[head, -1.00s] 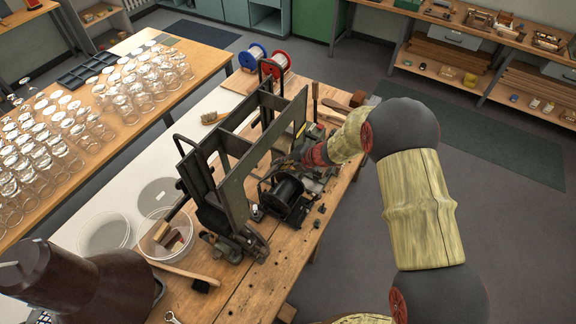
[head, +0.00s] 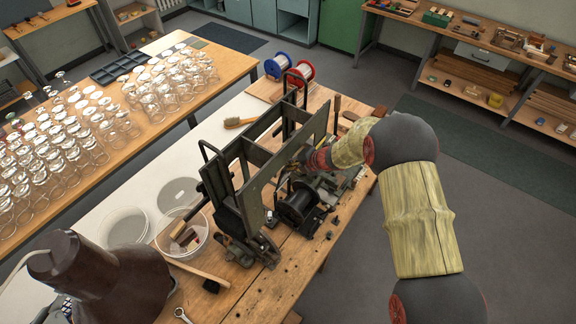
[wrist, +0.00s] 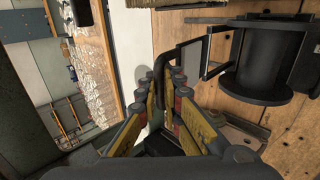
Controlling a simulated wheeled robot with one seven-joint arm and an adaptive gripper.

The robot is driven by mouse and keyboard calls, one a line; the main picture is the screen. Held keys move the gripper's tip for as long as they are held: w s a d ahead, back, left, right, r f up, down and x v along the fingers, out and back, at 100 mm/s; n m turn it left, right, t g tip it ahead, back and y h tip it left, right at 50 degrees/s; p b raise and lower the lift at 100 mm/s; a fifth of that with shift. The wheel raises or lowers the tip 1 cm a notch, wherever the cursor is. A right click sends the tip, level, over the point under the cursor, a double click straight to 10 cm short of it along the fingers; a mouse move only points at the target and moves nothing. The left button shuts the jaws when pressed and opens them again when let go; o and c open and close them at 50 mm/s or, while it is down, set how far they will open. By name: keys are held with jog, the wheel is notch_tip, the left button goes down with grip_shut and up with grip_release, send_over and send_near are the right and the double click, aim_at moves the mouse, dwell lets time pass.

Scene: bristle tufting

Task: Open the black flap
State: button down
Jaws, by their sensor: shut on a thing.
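The bristle machine (head: 262,160) stands on the wooden bench, with a tall dark frame and long dark panels. I cannot single out the black flap for sure in the head view. My gripper reaches in from the right, behind the right-hand panel, and its fingertips are partly hidden there. In the wrist view my gripper (wrist: 172,92) has its yellow fingers closed around a thin black bent bar (wrist: 190,52), which looks like the flap's handle or edge. The bar runs up and right from the fingertips, beside a black drum (wrist: 258,60).
Glass jars crowd the left table (head: 230,72). Clear tubs (head: 125,228), a brush (head: 238,122) and a brown lamp-like hood (head: 100,275) stand near the machine. Blue and red spools (head: 300,74) sit at the bench's back. The floor right of my arm is open.

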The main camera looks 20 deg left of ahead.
jog(key=shift+w+r, duration=0.15)
jog(key=shift+r, duration=0.1)
jog(key=c, duration=2.2)
grip_release()
jog(key=shift+c, duration=0.2)
jog(key=shift+o, duration=1.2)
jog(key=shift+f, duration=0.1)
jog(key=shift+d, duration=0.15)
jog(key=v, duration=1.2)
jog(key=shift+f, duration=0.1)
jog(key=shift+c, duration=0.4)
